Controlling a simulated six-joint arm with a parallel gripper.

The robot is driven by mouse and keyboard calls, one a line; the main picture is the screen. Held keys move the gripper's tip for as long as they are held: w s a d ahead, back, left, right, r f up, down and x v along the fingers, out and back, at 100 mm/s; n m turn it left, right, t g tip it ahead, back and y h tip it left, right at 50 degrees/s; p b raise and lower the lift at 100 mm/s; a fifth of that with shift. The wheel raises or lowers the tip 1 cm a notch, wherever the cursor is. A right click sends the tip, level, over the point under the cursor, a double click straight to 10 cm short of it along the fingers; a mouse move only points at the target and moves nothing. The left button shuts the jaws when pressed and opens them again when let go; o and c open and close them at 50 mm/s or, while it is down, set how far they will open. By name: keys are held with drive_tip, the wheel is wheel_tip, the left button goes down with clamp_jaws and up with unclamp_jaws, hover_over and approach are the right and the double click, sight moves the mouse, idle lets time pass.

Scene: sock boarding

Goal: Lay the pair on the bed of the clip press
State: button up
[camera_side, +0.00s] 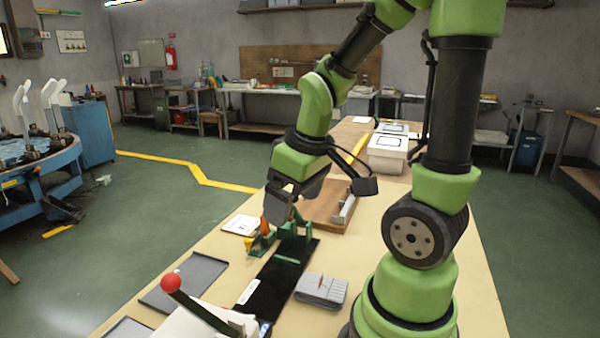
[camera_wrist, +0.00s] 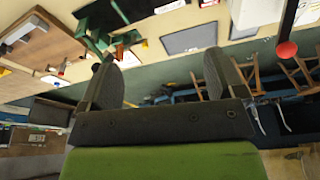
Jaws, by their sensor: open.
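A grey, banded, flat bundle (camera_side: 322,290) that looks like the pair lies on the table beside a long black plate (camera_side: 268,283), on its right. A green fixture (camera_side: 291,248) stands at the far end of that plate. A white housing with a red-knobbed lever (camera_side: 171,283) is at the near end; I cannot tell for certain which part is the clip press bed. My gripper (camera_side: 282,206) hangs over the green fixture, partly covering it. In the wrist view its two fingers (camera_wrist: 160,65) are spread with nothing between them; the green fixture (camera_wrist: 97,40) shows beyond.
A dark grey tray (camera_side: 184,281) lies left of the black plate. A small white card (camera_side: 241,225) and a brown board (camera_side: 325,208) with a metal piece lie farther back. White boxes (camera_side: 388,150) stand at the far end. The red knob (camera_wrist: 287,50) also shows in the wrist view.

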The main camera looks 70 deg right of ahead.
drive_tip(key=a+r+m+t, duration=0.1)
drive_tip(key=a+r+t, duration=0.1)
drive_tip(key=a+r, duration=0.3)
drive_tip(key=shift+s+a+r+t+y, duration=0.2)
drive_tip(key=shift+s+r+t+y, duration=0.15)
drive_tip(key=shift+s+y, duration=0.1)
drive_tip(key=shift+o, duration=0.3)
drive_tip(key=shift+m+t+y, duration=0.5)
drive_tip(key=shift+t+y, duration=0.15)
drive_tip(key=shift+y, duration=0.1)
drive_tip(key=s+a+r, duration=0.1)
drive_tip(key=a, duration=0.1)
drive_tip(key=s+a+r, duration=0.1)
drive_tip(key=r, duration=0.1)
drive_tip(key=shift+s+a+r, duration=0.2)
drive_tip(key=shift+s+a, duration=0.15)
drive_tip(key=shift+s+a+r, duration=0.15)
drive_tip(key=shift+s+a, duration=0.05)
